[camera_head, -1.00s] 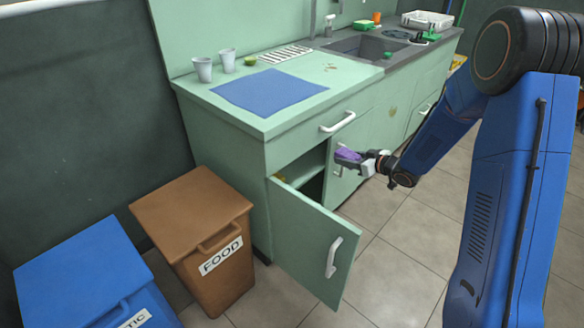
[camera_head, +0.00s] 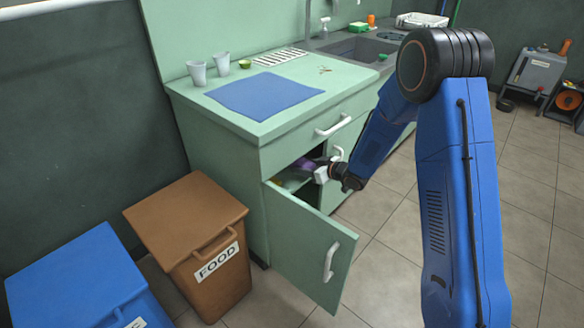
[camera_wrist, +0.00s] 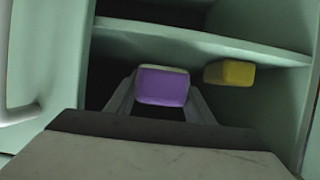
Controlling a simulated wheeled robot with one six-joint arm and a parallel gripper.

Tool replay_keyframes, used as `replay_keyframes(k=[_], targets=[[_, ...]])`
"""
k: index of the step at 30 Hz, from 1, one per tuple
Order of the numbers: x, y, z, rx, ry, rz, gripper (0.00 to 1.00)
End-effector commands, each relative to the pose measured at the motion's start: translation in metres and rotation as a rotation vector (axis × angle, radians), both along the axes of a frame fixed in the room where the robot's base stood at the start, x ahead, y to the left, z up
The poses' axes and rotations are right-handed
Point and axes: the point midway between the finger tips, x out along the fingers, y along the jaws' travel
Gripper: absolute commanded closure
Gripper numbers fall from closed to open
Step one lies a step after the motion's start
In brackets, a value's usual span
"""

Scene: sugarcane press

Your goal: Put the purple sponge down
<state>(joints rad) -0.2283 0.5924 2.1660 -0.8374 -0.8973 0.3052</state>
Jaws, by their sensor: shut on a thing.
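The purple sponge (camera_wrist: 162,86) is held between the two fingers of my gripper (camera_wrist: 160,100) in the wrist view. In the head view the sponge (camera_head: 303,164) shows small and partly hidden at the opening of the cupboard, with my gripper (camera_head: 318,172) shut on it. The cupboard door (camera_head: 305,245) stands open. Inside the cupboard a pale green shelf (camera_wrist: 200,42) runs across, and the sponge appears just in front of or below its edge; I cannot tell the exact height.
A yellow block (camera_wrist: 229,73) shows to the right of the sponge, close under the shelf edge. The brown FOOD bin (camera_head: 195,235) and a blue bin (camera_head: 80,275) stand left of the door. A blue mat (camera_head: 262,96) and two cups (camera_head: 197,73) are on the counter.

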Motion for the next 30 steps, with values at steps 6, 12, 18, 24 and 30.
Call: replay_keyframes(k=[6, 12, 18, 24, 30], targets=[[0.024, 0.033, 0.000, 0.001, -0.001, 0.002, 0.77], [0.033, 0.042, 0.000, 0.001, 0.001, 0.000, 0.77], [0.037, 0.048, -0.013, 0.000, 0.004, 0.000, 0.77], [0.037, 0.048, -0.035, 0.000, 0.002, -0.001, 0.77], [0.037, 0.048, -0.035, 0.001, 0.001, 0.000, 0.77]])
